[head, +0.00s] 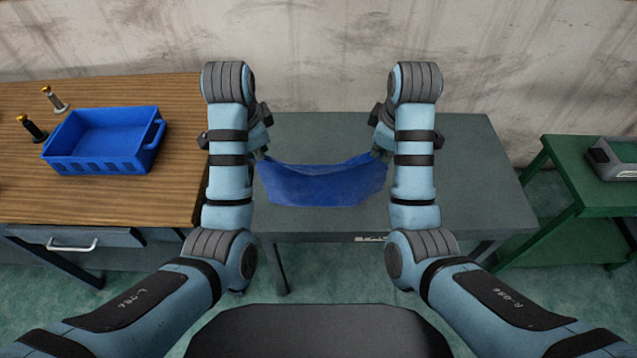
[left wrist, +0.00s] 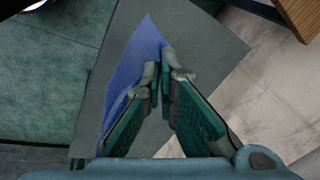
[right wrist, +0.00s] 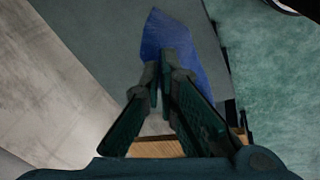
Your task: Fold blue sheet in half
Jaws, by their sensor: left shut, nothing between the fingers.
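The blue sheet (head: 322,185) hangs between my two grippers over the grey table, its top edge sagging in the middle. It also shows beyond the fingers in the left wrist view (left wrist: 136,60) and the right wrist view (right wrist: 184,42). My left gripper (head: 262,153) is shut at the sheet's upper left corner; its fingers (left wrist: 165,60) show close together beside the sheet's edge. My right gripper (head: 380,152) is at the upper right corner; its fingers (right wrist: 163,65) look shut on the sheet. My forearms partly hide both grippers in the head view.
The grey table (head: 460,190) is otherwise clear. A wooden bench (head: 180,95) at left carries a blue crate (head: 100,168) and two small upright parts (head: 54,99). A green table (head: 560,180) at right holds a grey-green case (head: 612,160). A wall stands behind.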

